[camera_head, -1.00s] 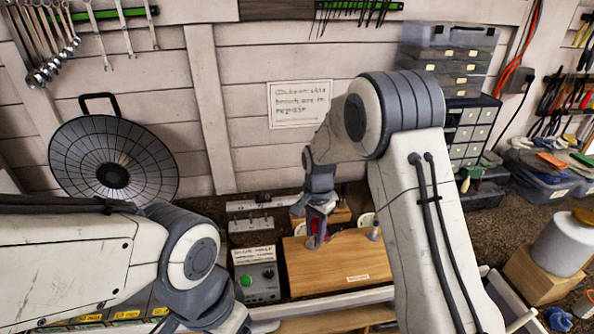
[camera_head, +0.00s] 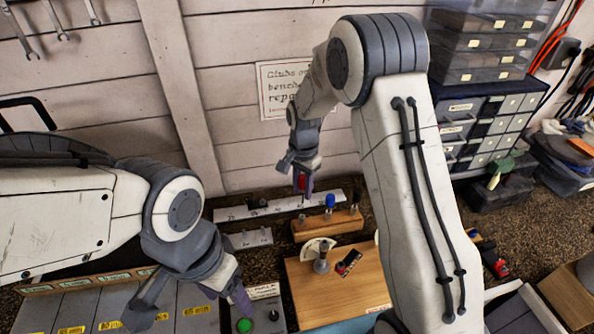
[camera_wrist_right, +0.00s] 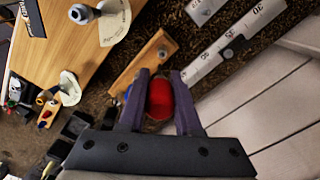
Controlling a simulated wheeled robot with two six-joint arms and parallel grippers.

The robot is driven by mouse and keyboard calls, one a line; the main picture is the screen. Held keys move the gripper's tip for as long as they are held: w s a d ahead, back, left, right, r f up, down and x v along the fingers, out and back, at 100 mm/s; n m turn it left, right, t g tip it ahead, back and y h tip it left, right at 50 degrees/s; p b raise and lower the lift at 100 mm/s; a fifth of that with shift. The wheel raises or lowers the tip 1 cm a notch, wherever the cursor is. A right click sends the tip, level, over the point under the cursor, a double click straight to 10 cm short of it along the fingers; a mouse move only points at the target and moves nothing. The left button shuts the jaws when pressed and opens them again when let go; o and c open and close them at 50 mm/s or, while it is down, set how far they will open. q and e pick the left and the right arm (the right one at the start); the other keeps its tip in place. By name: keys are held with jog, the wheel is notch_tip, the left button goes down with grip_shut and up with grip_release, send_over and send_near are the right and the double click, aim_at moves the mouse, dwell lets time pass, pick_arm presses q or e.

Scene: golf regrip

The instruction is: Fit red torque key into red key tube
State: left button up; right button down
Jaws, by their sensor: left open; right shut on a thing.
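My right gripper (camera_head: 303,188) is shut on the red torque key (camera_head: 301,183), near the back of the bench. In the right wrist view the key's rounded red handle (camera_wrist_right: 159,98) sits between the purple fingers; its lower part is hidden. A wooden rack (camera_head: 312,231) stands just in front of and below this gripper, with a blue-topped key (camera_head: 330,201) and metal posts on it. I cannot make out a red-marked key tube. My left gripper (camera_head: 195,300) is open and empty at the lower left, above the grey labelled trays.
A wooden board (camera_head: 345,295) with a metal post (camera_head: 321,262) and a small black-and-red item (camera_head: 348,262) lies in front of the rack. A grey ruled rail (camera_head: 275,205) runs behind. A control box (camera_head: 262,312) with a green button stands left of the board.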

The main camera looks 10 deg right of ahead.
jog(key=shift+w, duration=0.35)
pick_arm(q)
jog(key=shift+w, duration=0.3)
jog(key=shift+w+r, duration=0.1)
jog(key=shift+r, duration=0.05)
pick_arm(e)
jog(key=shift+r, duration=0.1)
pick_arm(q)
jog(key=shift+f+b, duration=1.95)
jog(key=shift+f, duration=0.1)
pick_arm(e)
jog(key=shift+f, duration=2.95)
pick_arm(q)
jog(key=shift+r, duration=0.25)
jog(key=shift+f+b, duration=1.35)
jog(key=shift+f, duration=0.25)
pick_arm(e)
jog(key=shift+f, duration=2.25)
jog(key=c, duration=0.5)
grip_release()
